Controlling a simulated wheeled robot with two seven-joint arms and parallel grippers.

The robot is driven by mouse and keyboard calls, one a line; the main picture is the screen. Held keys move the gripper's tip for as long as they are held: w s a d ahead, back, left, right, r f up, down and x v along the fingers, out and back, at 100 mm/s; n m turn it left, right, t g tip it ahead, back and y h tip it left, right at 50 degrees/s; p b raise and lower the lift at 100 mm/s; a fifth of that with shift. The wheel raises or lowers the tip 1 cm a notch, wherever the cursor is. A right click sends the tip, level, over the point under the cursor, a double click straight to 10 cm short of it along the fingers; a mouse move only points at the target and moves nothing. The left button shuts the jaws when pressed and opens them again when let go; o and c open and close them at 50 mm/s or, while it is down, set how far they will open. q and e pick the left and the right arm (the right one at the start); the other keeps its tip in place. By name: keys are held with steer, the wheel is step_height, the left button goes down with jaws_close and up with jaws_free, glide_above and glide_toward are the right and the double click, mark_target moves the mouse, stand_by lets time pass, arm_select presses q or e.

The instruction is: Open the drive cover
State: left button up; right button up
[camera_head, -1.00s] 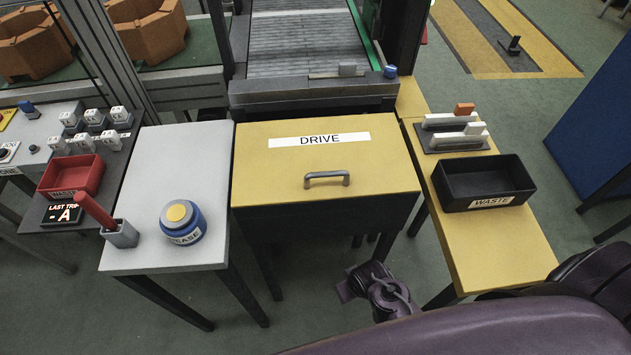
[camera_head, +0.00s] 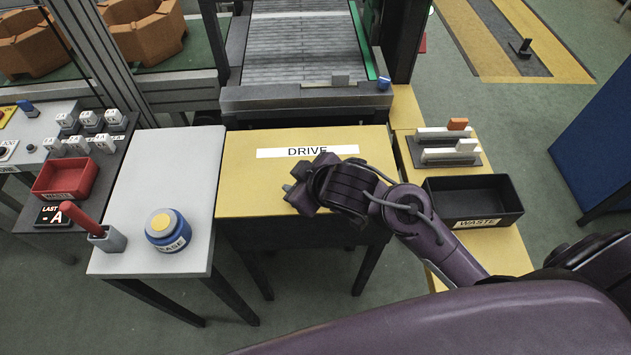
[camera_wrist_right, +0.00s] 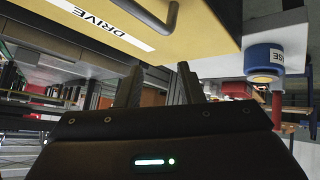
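The drive cover (camera_head: 262,178) is a yellow lid labelled DRIVE on a dark box, and it lies closed. My right gripper (camera_head: 298,190) is over the cover's front part and hides its handle in the head view. In the right wrist view the gripper's two fingers (camera_wrist_right: 160,85) stand apart with nothing between them. The grey handle (camera_wrist_right: 147,12) shows there past the fingertips, at the top edge, apart from them. The cover's yellow face and label (camera_wrist_right: 102,20) also show there. My left gripper is not in view.
A grey side table (camera_head: 165,190) with a blue and yellow RELEASE button (camera_head: 168,232) and a red-handled stick (camera_head: 84,222) in a holder stands left. A black WASTE tray (camera_head: 475,203) and a rack of blocks (camera_head: 447,150) stand right. A conveyor (camera_head: 298,50) lies behind the cover.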

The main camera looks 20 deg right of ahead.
steer(key=w+a+r+n+y, duration=0.1)
steer(key=a+r+n+y, duration=0.25)
steer(key=n, duration=0.25)
steer(key=s+d+f+n+g+h, duration=0.25)
steer(key=d+g, duration=0.25)
steer(key=d, duration=0.5)
steer(key=shift+m, duration=0.45)
steer(key=x, duration=0.6)
steer(key=shift+w+a+f, duration=0.2)
steer(key=shift+w+a, duration=0.1)
steer(key=shift+a, duration=0.1)
jaws_close()
